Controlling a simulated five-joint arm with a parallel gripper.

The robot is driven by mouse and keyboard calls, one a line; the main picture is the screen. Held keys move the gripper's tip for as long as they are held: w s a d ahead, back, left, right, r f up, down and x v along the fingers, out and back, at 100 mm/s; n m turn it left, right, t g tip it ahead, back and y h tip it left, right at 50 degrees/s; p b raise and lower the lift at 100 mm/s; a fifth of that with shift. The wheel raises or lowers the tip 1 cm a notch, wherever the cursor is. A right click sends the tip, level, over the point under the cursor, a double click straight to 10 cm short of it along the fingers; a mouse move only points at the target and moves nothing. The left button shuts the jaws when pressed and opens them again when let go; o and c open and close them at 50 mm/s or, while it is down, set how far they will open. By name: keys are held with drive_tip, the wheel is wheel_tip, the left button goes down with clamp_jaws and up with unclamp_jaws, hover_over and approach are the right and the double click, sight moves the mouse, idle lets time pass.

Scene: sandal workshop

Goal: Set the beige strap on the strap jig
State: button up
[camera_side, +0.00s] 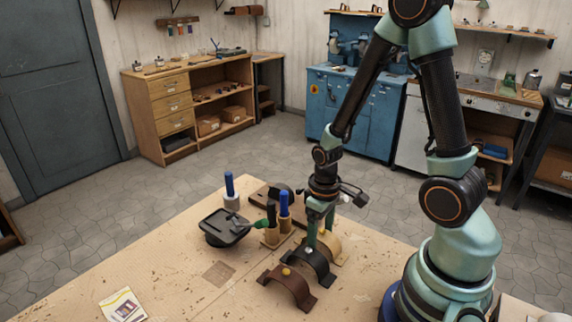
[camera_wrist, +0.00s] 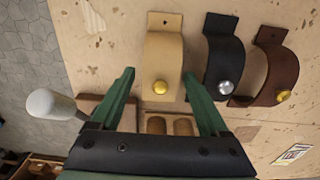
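The beige strap (camera_wrist: 163,60) is an arched band with a gold stud, standing on the bench in the wrist view. In the side view the beige strap (camera_side: 332,246) is partly hidden behind the black strap and my gripper. My gripper (camera_wrist: 158,75) is open, one finger on each side of the beige strap with gaps showing; in the side view my gripper (camera_side: 320,228) points down over the straps. A dark brown board (camera_side: 258,193) with a dark fitting, possibly the strap jig, lies behind; part of it is hidden by tools and my arm.
A black strap (camera_wrist: 224,60) stands close right of the beige one, then a brown strap (camera_wrist: 278,70). Handled tools (camera_side: 284,211) stand upright near a black tray (camera_side: 224,228). A white knob (camera_wrist: 48,103) rises at the left. The bench's front left is mostly clear.

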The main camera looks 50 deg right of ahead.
idle(0.3)
drive_tip(key=a+r+t, duration=0.2)
drive_tip(key=a+r, duration=0.1)
drive_tip(key=r, duration=0.8)
drive_tip(key=w+a+r+t, duration=0.1)
drive_tip(key=a+r+t, duration=0.2)
drive_tip(key=r, duration=0.9)
drive_tip(key=shift+w+r+t, duration=0.15)
drive_tip(key=shift+w+t, duration=0.05)
drive_tip(key=shift+t, duration=0.1)
drive_tip(key=shift+o, duration=0.5)
